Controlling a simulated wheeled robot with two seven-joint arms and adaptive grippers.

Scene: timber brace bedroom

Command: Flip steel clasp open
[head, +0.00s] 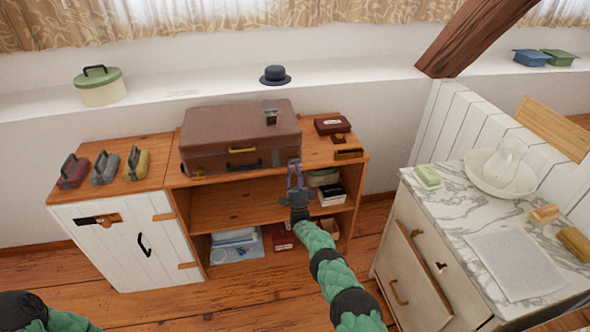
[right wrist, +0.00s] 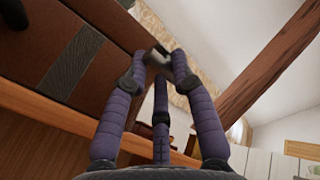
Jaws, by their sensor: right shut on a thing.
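A brown suitcase (head: 225,127) lies closed on top of the wooden cabinet, with a yellow handle on its front. My right gripper (head: 295,167) is at the right end of the suitcase's front. In the right wrist view its purple fingers (right wrist: 160,65) are closed around a small grey metal piece (right wrist: 156,57) at the suitcase's edge, which looks like the steel clasp. The fingers mostly hide it, so I cannot tell how far it is turned. Only part of my left arm shows at the bottom left; its gripper is out of view.
Open shelves (head: 230,208) below hold boxes. A marble-topped dresser (head: 460,210) stands at the right. A wooden beam (head: 475,35) slants behind.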

